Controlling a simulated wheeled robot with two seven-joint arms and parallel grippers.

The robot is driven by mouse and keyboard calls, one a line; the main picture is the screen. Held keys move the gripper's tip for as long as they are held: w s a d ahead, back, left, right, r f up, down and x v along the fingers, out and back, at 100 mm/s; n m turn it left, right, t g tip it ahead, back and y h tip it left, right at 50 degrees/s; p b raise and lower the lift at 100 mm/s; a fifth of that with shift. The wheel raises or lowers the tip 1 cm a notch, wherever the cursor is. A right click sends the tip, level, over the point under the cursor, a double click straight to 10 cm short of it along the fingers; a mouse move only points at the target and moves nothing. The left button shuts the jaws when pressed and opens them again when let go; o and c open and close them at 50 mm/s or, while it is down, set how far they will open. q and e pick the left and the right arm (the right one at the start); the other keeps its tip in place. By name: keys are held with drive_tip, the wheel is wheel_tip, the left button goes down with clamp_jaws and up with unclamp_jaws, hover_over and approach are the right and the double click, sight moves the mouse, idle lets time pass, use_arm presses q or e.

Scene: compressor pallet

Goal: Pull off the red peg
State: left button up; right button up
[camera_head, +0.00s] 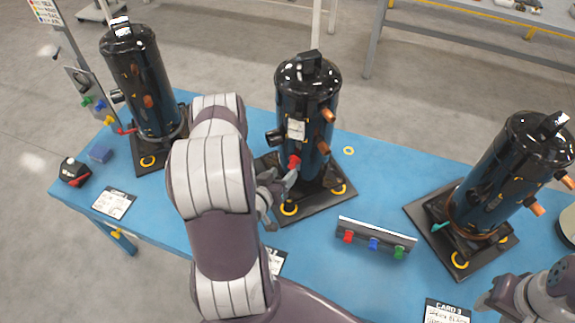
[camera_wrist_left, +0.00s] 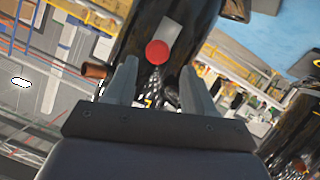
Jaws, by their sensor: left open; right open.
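A red peg (camera_head: 294,161) sticks out of the front of the middle black compressor (camera_head: 309,95), below its white label. My left gripper (camera_head: 281,180) is open and right at the peg. In the left wrist view the round red end of the peg (camera_wrist_left: 157,52) shows just beyond and between the two spread fingertips (camera_wrist_left: 157,70); I cannot tell whether they touch it. My right gripper (camera_head: 492,299) is open and empty at the lower right edge, partly cut off.
A rack (camera_head: 377,231) with red, blue and green pegs lies on the blue table (camera_head: 330,262). The right compressor (camera_head: 505,180) stands on a dark pallet. A white card (camera_head: 114,203) and a black-and-red item (camera_head: 74,172) are at the left. A board with colored pegs (camera_head: 90,95) stands behind.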

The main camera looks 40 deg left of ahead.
sight(291, 167)
use_arm(q)
drive_tip(key=x, duration=0.5)
drive_tip(key=shift+d+r, duration=0.1)
drive_tip(key=shift+d, duration=0.15)
drive_tip(key=shift+w+a, duration=0.2)
drive_tip(key=shift+d, duration=0.1)
clamp_jaws()
